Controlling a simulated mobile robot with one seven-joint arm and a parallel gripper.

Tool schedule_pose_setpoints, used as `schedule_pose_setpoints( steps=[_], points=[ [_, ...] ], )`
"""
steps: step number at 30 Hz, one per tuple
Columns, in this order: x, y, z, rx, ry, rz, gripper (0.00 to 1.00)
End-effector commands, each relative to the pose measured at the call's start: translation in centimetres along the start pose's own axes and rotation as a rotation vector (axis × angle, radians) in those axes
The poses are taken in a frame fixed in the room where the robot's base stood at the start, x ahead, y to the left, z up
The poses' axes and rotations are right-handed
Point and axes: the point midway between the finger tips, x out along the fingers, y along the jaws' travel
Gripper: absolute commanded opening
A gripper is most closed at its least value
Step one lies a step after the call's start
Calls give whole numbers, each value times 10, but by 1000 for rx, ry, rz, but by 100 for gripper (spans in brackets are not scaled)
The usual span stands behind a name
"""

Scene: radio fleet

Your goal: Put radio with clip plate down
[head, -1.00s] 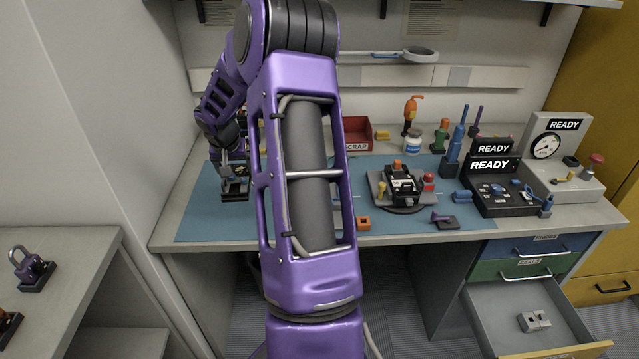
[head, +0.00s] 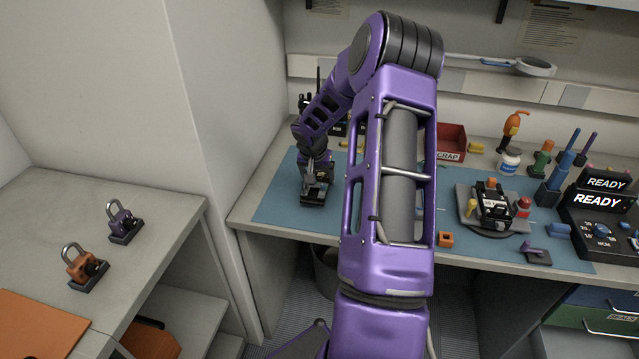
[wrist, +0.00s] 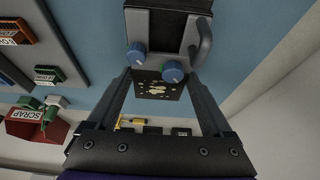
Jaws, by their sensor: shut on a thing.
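My gripper (head: 314,166) is shut on a dark radio (head: 315,190) over the left part of the blue mat (head: 275,205) on the workbench. In the wrist view my gripper (wrist: 163,75) has one finger on each side of the radio (wrist: 165,22). The radio's two blue knobs and a grey loop-shaped part at its side show there. I cannot tell whether the radio touches the mat. No clip plate can be made out for certain.
A dark device on a round stand (head: 490,226) is right of my arm. A red scrap bin (head: 451,142) stands behind. READY displays (head: 598,202) are at the right. A purple padlock (head: 124,221) and an orange padlock (head: 84,266) stand on the left bench. Mat around the radio looks clear.

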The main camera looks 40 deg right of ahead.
Motion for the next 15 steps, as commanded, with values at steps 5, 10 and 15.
schedule_pose_setpoints(
  steps=[5,10,15],
  points=[
    [18,0,7,0,0,-1,8],
    [18,0,7,0,2,-1,8],
    [21,-1,8,-1,1,-1,8]
  ],
)
